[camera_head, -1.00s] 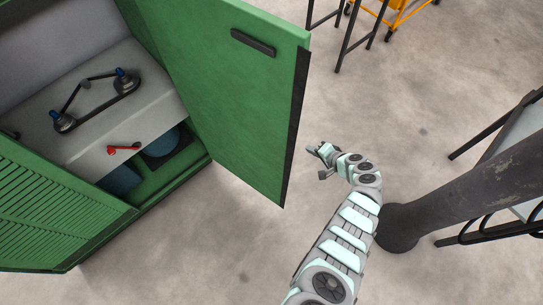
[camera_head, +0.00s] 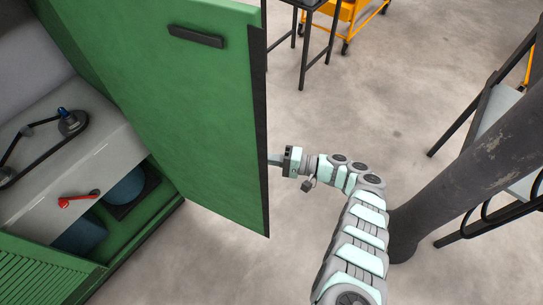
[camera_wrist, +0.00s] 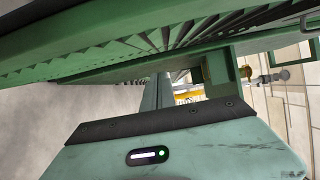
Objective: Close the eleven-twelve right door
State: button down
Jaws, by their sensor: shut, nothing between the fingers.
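The right green cabinet door (camera_head: 205,110) stands open in the head view, with a black strip along its free edge and a black bar near its top. My gripper (camera_head: 273,160) is at this free edge, its fingertips partly hidden behind the door. In the wrist view, my fingers (camera_wrist: 158,92) lie together and empty. The louvred side of the door (camera_wrist: 150,45) crosses the top of that view, close beyond them. I cannot tell whether they touch it.
The cabinet interior holds a pale machine with a belt and a red handle (camera_head: 78,199). A louvred door (camera_head: 45,275) is at lower left. A dark scuffed post (camera_head: 470,165) and a rack stand right of my arm. An orange cart (camera_head: 350,12) is at the back. Floor between is clear.

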jog(key=shift+s+a+p, duration=0.45)
jog(key=shift+a+p, duration=0.15)
jog(key=shift+a, duration=0.2)
jog(key=shift+s+a+p, duration=0.45)
jog(key=shift+a+p, duration=0.2)
jog(key=shift+a, duration=0.15)
jog(key=shift+s+a+p, duration=0.45)
jog(key=shift+a+p, duration=0.15)
jog(key=shift+a, duration=0.2)
jog(key=shift+s+p, duration=0.15)
jog(key=shift+p, duration=0.2)
